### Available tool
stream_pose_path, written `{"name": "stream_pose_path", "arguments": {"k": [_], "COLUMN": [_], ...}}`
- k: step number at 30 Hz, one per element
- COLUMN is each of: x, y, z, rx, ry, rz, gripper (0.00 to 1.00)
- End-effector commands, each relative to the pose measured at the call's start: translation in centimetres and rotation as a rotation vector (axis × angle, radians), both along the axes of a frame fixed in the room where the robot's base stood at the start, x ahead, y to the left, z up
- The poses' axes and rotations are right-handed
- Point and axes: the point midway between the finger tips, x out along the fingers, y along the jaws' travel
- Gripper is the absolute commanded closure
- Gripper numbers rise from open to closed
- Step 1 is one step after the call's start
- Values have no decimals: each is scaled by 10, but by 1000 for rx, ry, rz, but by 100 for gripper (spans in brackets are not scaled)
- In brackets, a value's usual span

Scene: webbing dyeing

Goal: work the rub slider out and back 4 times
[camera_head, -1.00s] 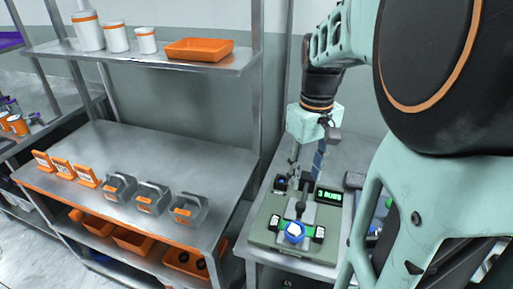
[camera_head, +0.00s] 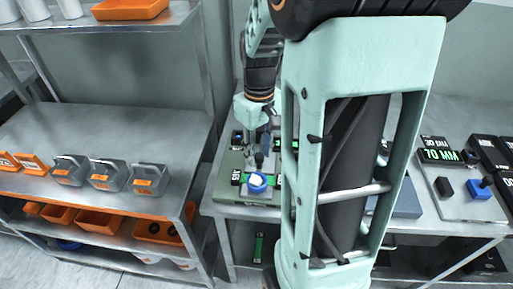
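The rub tester is a grey-green base (camera_head: 229,188) on the bench right of the shelf rack. A round blue knob (camera_head: 258,185) with a white top sits at its front, between small black labels with green marks. A grey slider part (camera_head: 257,163) stands just behind the knob. My gripper (camera_head: 259,153) points down over the slider part, behind the knob. Its fingers are small and dark here, so I cannot tell whether they are open or shut, or touching the slider. My arm hides the tester's right side and most of its display.
Right of my arm stands a device with a green "70 MM" display (camera_head: 440,156) and a blue block (camera_head: 478,190).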

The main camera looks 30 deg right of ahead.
Motion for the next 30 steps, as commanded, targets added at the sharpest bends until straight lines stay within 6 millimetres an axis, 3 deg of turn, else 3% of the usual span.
{"name": "stream_pose_path", "arguments": {"k": [1, 7, 17, 20, 30], "x": [0, 0, 2, 10, 66], "y": [0, 0, -1, -7, -44], "z": [0, 0, 1, 1, 3], "rx": [0, 0, 0, 0, -1], "ry": [0, 0, 0, 1, -1], "rz": [0, 0, 0, -1, -2], "gripper": [77, 99, 100, 100, 100]}}
